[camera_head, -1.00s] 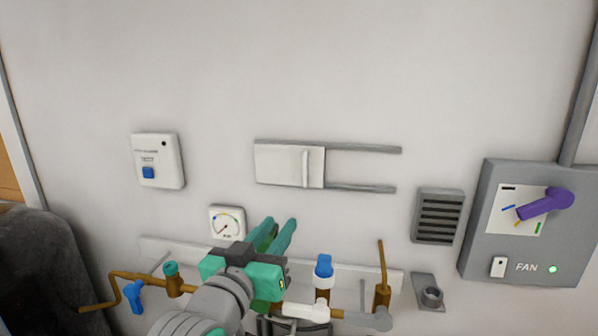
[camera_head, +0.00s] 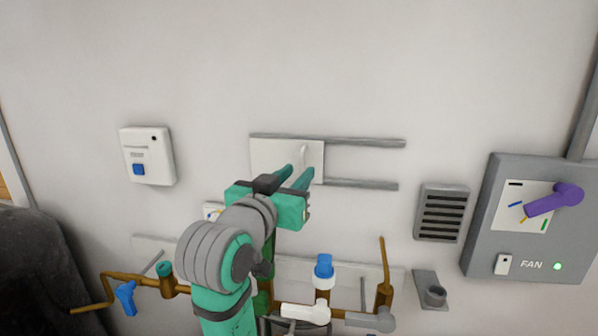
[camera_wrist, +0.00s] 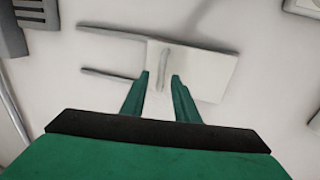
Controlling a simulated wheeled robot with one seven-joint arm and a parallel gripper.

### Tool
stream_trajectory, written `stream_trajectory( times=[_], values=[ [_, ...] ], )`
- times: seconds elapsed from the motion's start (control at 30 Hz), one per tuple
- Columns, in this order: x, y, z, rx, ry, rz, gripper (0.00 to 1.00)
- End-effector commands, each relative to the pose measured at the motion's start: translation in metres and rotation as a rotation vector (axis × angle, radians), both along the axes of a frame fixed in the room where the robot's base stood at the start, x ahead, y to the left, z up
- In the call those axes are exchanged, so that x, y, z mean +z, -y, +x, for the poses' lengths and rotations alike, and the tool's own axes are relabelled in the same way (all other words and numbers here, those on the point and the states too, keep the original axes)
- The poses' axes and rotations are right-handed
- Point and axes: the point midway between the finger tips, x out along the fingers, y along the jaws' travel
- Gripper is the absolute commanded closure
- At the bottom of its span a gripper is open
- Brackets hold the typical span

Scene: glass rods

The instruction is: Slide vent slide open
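The vent slide is a white plate (camera_head: 270,160) at the left end of two grey horizontal rails (camera_head: 365,143) on the wall. Its upright handle (camera_head: 304,158) is near the plate's right edge. My gripper (camera_head: 300,175) is in front of the plate's lower right part, its fingers pointing at the wall. In the wrist view the plate (camera_wrist: 208,72) and handle (camera_wrist: 163,70) show ahead, with the handle between the two spread green fingertips (camera_wrist: 160,77). The fingers look open and apart from the handle; exact depth is hard to tell.
Right of the rails are a grey louvred vent (camera_head: 441,213) and a fan box (camera_head: 480,235) with a purple lever (camera_head: 553,201). Below run brown pipes with valves (camera_head: 323,270). A white switch box (camera_head: 148,156) is at left. The wall between the rails' right part is bare.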

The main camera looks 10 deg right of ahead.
Motion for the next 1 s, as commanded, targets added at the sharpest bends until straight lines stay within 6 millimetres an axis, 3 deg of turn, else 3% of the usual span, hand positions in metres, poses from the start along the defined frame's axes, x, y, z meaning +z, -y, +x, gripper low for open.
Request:
stream_trajectory(
  times=[0.2, 0.53, 0.57, 0.67, 1.0],
  values=[
    [0.000, 0.010, 0.017, 0.002, 0.000, 0.000, 0.72],
    [0.000, 0.012, 0.020, 0.002, 0.001, 0.000, 0.72],
    [0.000, 0.012, 0.020, 0.002, 0.001, 0.000, 0.74],
    [0.000, 0.012, 0.019, 0.002, 0.001, 0.000, 0.98],
    [0.000, 0.020, 0.016, -0.001, 0.001, 0.000, 1.00]
  ],
)
